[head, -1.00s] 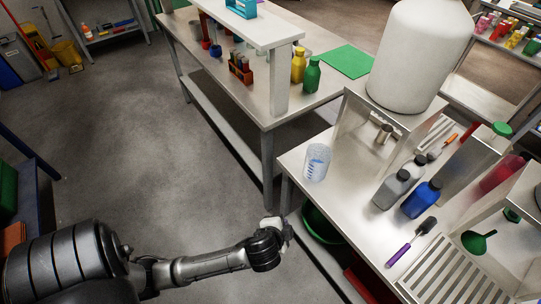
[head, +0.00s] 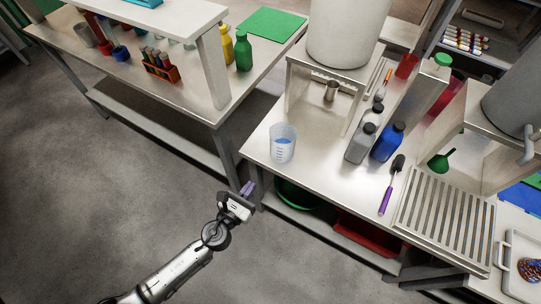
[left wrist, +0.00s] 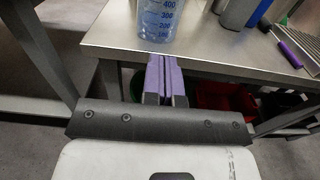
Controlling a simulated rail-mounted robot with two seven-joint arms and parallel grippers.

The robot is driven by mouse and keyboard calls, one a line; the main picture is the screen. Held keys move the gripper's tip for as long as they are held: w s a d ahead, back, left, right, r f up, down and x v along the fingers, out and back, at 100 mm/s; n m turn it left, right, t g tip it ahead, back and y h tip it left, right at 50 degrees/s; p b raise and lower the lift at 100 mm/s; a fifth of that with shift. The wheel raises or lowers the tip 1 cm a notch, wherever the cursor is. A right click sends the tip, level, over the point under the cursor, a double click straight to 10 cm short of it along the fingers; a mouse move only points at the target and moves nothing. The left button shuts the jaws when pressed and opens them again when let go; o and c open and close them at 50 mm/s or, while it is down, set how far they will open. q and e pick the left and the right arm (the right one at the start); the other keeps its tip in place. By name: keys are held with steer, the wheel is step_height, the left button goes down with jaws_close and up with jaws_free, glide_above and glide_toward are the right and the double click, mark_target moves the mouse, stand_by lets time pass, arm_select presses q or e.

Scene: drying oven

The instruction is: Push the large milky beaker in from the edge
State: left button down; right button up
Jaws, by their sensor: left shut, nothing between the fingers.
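The large milky beaker (head: 283,143) stands upright on the metal table (head: 318,138), close to its left front corner, with bluish contents or markings. In the left wrist view the beaker (left wrist: 158,20) shows blue graduation numbers and sits right by the table's edge. My left gripper (head: 248,188) is outside the table edge, below and left of the beaker in the head view, apart from it. Its purple fingers (left wrist: 166,78) are together with nothing between them, pointing toward the beaker. My right gripper is not in view.
A metal stand (head: 297,85) with a large white container (head: 347,30) is behind. A green basin (head: 300,195) sits below the tabletop.

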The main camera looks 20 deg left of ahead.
mark_target(276, 152)
arm_select(q)
steer(key=w, duration=0.3)
steer(key=w+d, duration=0.1)
steer(key=w, duration=0.3)
steer(key=w+d, duration=0.1)
steer(key=w, duration=0.3)
steer(key=shift+w+b, duration=0.1)
steer(key=shift+b, duration=0.3)
steer(key=shift+w+d, duration=0.15)
steer(key=shift+w, duration=0.7)
